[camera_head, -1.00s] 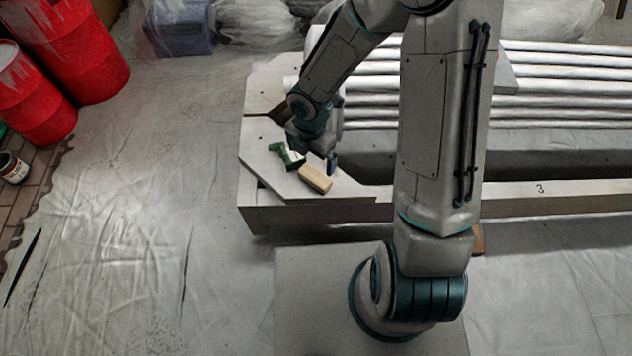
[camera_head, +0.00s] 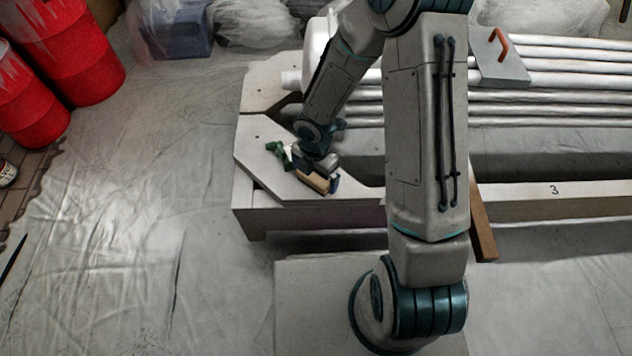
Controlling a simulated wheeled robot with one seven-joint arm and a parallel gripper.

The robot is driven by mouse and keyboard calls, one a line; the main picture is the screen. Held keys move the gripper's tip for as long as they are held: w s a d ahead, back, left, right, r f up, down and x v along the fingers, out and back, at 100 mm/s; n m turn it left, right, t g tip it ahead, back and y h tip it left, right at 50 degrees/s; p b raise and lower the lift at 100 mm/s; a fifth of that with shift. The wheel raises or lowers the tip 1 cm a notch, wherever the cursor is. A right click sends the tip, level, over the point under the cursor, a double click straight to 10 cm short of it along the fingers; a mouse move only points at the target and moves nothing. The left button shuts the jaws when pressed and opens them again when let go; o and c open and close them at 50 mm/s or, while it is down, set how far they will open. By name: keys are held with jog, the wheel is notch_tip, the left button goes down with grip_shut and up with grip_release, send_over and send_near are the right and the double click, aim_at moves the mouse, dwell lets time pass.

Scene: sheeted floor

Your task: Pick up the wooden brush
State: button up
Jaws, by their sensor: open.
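The wooden brush is a small light-brown block (camera_head: 313,182) on the near-left corner of the grey platform (camera_head: 262,165). Its upper side is partly covered by my gripper (camera_head: 318,178), which is down at the block with a dark finger at its right end. The other finger is mostly hidden, and I cannot tell whether the fingers touch the block. The gripper is open. A green object (camera_head: 279,152) lies just left of the gripper, close to the block.
Long pale pipes (camera_head: 560,72) lie along the platform at the back right, with an orange-handled grey tool (camera_head: 499,58) on them. A brown wooden piece (camera_head: 484,222) leans at the front beam. Red barrels (camera_head: 75,55) stand far left.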

aim_at(315, 175)
jog(key=shift+f, duration=0.55)
jog(key=shift+c, duration=0.3)
jog(key=c, duration=0.7)
jog(key=shift+r, duration=0.15)
notch_tip(315, 175, up, 10)
jog(key=p, duration=0.6)
